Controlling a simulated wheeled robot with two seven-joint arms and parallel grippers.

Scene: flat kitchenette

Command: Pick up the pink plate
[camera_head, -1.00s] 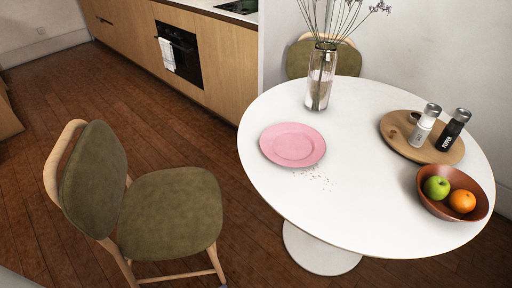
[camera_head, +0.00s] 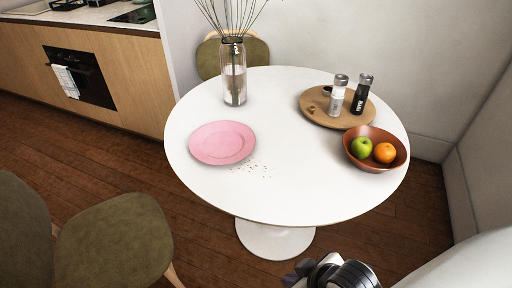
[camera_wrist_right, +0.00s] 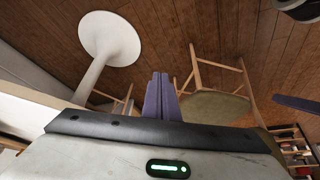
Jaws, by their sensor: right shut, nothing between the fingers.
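The pink plate (camera_head: 222,142) lies flat near the left edge of the round white table (camera_head: 290,195), with small crumbs beside it. My right gripper (camera_head: 301,270) shows at the bottom of the head view, in front of the table's near edge, well away from the plate. In the right wrist view its two purple fingers (camera_wrist_right: 161,98) are together with nothing between them. That view looks under the table, at its white pedestal, and does not show the plate. My left gripper is not in view.
A glass vase (camera_head: 234,75) stands behind the plate. A wooden board (camera_head: 312,108) with two shakers and a brown bowl (camera_head: 362,161) with an apple and orange are at the right. A green chair (camera_head: 118,232) stands at the left front. The table's middle is clear.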

